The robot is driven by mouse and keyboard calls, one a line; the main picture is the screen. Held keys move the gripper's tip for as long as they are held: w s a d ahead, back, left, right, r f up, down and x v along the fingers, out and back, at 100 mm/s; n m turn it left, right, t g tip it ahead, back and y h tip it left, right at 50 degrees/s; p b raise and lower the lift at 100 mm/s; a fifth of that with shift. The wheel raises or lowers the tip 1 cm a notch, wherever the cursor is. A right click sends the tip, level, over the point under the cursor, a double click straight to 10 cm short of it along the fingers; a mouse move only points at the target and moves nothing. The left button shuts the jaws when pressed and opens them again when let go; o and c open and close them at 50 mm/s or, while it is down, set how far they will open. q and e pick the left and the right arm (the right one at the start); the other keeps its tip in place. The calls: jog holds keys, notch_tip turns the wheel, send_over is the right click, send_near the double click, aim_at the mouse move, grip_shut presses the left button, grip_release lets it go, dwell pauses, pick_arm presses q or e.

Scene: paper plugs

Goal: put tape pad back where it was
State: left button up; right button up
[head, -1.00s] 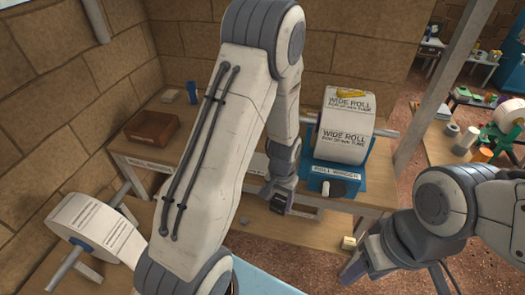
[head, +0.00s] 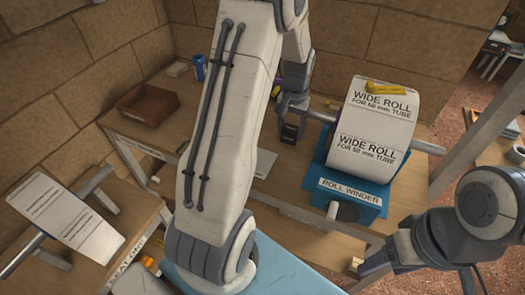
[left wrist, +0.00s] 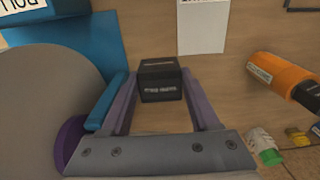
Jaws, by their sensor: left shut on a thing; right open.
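The tape pad, a small black block with pale lettering, shows in the left wrist view (left wrist: 161,80) between the fingers of my left gripper. In the head view my left gripper (head: 292,112) is shut on the tape pad (head: 289,134) and points down at the back bench, left of the blue roll winder (head: 350,196). I cannot tell whether the pad touches the bench top. My right gripper (head: 372,270) is open and empty at the lower right, in front of the bench.
A wide paper roll (head: 375,125) sits on the winder, close to my left gripper. A brown box (head: 149,103) and a blue can (head: 199,68) stand on the back bench. An orange cylinder (left wrist: 280,74) lies to the right in the left wrist view. Another paper roll (head: 65,215) is at the left.

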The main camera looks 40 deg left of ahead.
pick_arm(q)
jog(key=s+a+f, duration=0.1)
jog(key=a+f, duration=0.1)
jog(key=a, duration=0.1)
jog(key=s+a+f+p, duration=0.1)
jog(key=s+a+f, duration=0.2)
jog(key=a+f, duration=0.1)
jog(key=a, duration=0.1)
jog(key=shift+s+a+f+p, duration=0.1)
jog(key=shift+s+a+p, duration=0.2)
jog(key=shift+a+p, duration=0.1)
notch_tip(320, 180, down, 3)
jog(key=shift+s+f+p, duration=0.1)
jog(key=shift+f+p, duration=0.05)
jog(key=shift+p, duration=0.25)
jog(key=shift+f, duration=0.3)
jog(key=shift+f, duration=0.15)
jog(key=o, duration=1.2)
